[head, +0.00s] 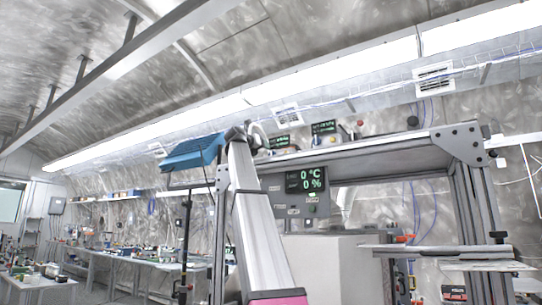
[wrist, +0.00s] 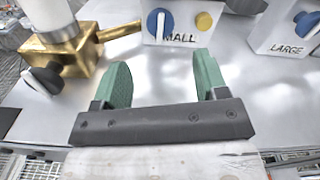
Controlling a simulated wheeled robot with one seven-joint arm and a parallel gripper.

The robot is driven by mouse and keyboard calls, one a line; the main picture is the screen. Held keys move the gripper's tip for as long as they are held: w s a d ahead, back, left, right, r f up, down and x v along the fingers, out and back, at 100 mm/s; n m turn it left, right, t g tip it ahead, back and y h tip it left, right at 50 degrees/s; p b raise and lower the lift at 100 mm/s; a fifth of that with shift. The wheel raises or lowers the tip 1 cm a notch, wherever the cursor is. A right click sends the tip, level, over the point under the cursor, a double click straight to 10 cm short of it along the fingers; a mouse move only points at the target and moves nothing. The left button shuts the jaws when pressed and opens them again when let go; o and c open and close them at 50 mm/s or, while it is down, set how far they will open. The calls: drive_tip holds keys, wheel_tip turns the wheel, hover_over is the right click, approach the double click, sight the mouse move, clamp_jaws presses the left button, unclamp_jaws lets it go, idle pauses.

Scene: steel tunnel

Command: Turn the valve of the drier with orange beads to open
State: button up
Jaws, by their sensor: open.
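My gripper (wrist: 162,64) is open, with two green finger pads apart and nothing between them in the wrist view. Ahead of it, a white box marked SMALL (wrist: 178,30) has a blue round knob with a white handle (wrist: 160,22) and a yellow knob (wrist: 204,21). At the right is a white box marked LARGE (wrist: 284,36), also with a blue knob (wrist: 305,24). I cannot make out orange beads or a drier clearly in either view. The gripper cannot be told clearly in the head view.
A brass block (wrist: 73,52) with a black knob (wrist: 43,79) and a white cylinder (wrist: 48,14) stands left of the gripper on a pale metal surface (wrist: 150,80). The head view shows a metal frame (head: 390,145), a readout panel (head: 305,185) and long benches (head: 135,258).

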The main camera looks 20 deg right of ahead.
sight(271, 154)
drive_tip(key=x, duration=0.8)
drive_tip(key=shift+w+d, duration=0.2)
drive_tip(key=shift+d, duration=0.05)
drive_tip(key=c, duration=0.9)
